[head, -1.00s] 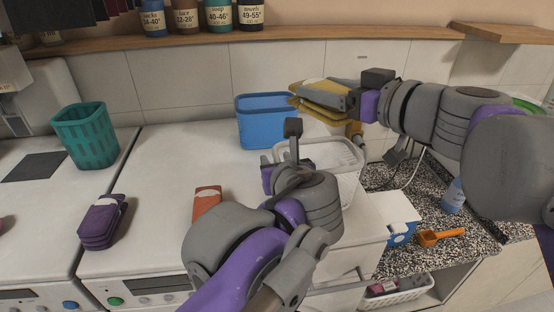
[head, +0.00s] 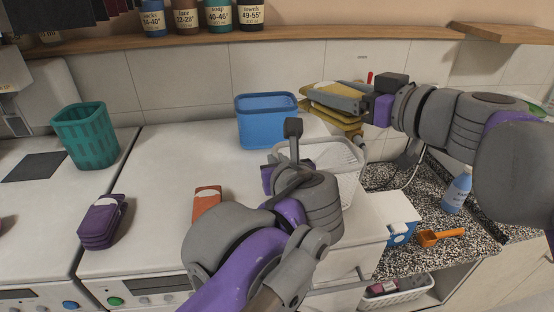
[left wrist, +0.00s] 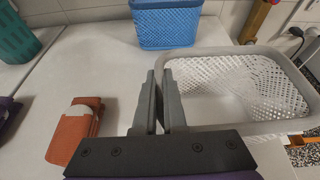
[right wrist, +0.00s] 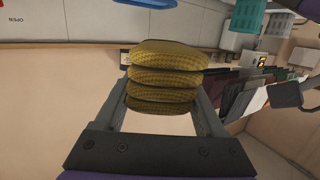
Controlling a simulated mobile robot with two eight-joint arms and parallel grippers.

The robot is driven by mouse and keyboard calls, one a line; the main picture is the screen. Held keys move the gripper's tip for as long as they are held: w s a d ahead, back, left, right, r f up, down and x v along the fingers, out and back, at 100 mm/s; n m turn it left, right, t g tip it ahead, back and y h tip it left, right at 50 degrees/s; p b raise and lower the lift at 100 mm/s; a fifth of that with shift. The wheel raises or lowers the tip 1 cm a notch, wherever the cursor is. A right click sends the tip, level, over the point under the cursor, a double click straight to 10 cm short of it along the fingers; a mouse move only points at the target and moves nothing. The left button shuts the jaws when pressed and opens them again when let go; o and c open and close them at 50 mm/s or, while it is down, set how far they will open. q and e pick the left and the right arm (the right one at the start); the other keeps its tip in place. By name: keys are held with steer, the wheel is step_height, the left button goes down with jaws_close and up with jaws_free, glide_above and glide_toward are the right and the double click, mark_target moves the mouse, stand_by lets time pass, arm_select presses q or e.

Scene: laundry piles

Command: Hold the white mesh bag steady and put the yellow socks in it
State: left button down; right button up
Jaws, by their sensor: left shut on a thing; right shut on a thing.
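The white mesh bag (head: 345,160) stands open on the white top, partly behind my left arm. In the left wrist view its rim (left wrist: 285,129) and empty-looking inside show. My left gripper (left wrist: 163,95) is shut on the bag's left rim. The yellow socks (head: 325,115) are a folded stack held up above and behind the bag by my right gripper (head: 322,97). In the right wrist view the socks (right wrist: 165,75) sit between the two fingers of my right gripper (right wrist: 163,100).
A blue basket (head: 266,125) stands behind the bag, and a teal basket (head: 86,138) is at left. A folded orange cloth (head: 206,200) and a purple bundle (head: 101,222) lie on the white tops. A blue bottle (head: 456,190) and orange scoop (head: 440,237) are on the speckled counter.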

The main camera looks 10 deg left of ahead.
steer(key=shift+f, duration=2.45)
steer(key=o, duration=1.3)
steer(key=v, duration=1.2)
arm_select(q)
steer(key=c, duration=0.9)
jaws_free()
